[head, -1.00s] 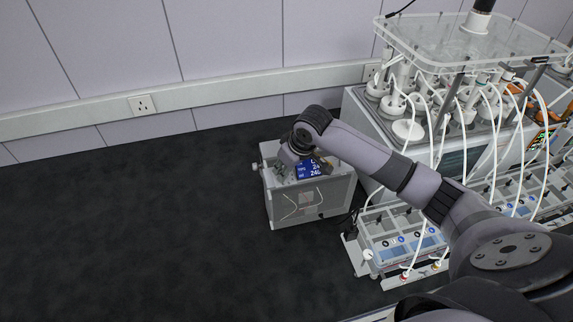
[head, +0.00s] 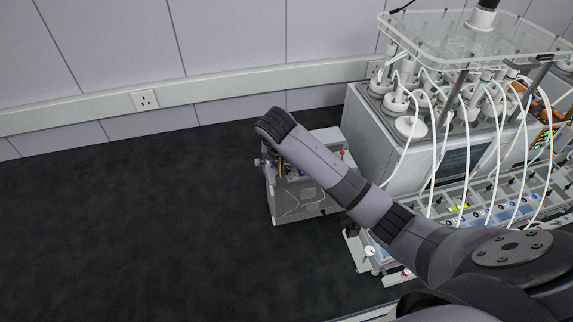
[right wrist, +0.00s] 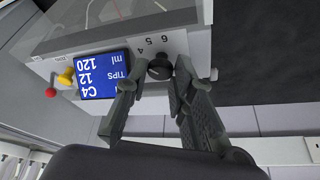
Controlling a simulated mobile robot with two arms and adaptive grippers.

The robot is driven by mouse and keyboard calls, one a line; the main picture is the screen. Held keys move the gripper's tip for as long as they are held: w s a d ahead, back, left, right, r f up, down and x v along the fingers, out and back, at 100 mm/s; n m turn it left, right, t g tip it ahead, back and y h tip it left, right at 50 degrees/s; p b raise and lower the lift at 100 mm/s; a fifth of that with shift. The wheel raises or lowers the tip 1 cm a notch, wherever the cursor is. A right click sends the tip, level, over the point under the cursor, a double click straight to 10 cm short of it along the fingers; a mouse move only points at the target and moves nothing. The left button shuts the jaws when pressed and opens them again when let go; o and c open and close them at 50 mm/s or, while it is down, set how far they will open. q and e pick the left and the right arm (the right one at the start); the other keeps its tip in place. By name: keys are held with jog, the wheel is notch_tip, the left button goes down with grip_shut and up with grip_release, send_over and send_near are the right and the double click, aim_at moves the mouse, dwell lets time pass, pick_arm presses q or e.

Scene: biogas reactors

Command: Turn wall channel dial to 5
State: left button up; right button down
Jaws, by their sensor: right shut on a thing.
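The grey box (head: 304,204) with the dial stands on the dark bench in the head view, left of the large reactor unit. In the right wrist view its black round dial (right wrist: 160,66) sits on the light panel, with 4, 5 and 6 printed beside it. I cannot tell which number the dial points to. My right gripper (right wrist: 154,78) is shut on the dial, one finger on each side. A blue display (right wrist: 101,75) next to it appears upside down and reads C4, 12 and 120. In the head view my right arm hides the dial.
A red knob (right wrist: 51,92) and a yellow knob (right wrist: 66,77) stick out near the display. The reactor unit (head: 395,140) with white tubes stands close on the right. The dark bench (head: 120,220) on the left is clear. A wall socket (head: 145,100) is behind.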

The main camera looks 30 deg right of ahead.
jog(key=shift+w+a+m+g+h, duration=0.1)
jog(key=shift+m+g+h, duration=0.15)
jog(key=shift+m, duration=0.7)
jog(key=shift+w+m+g+h, duration=0.1)
jog(key=shift+m+g+h, duration=0.15)
jog(key=shift+m, duration=0.7)
jog(key=c, duration=1.4)
grip_release()
jog(key=shift+o, duration=0.2)
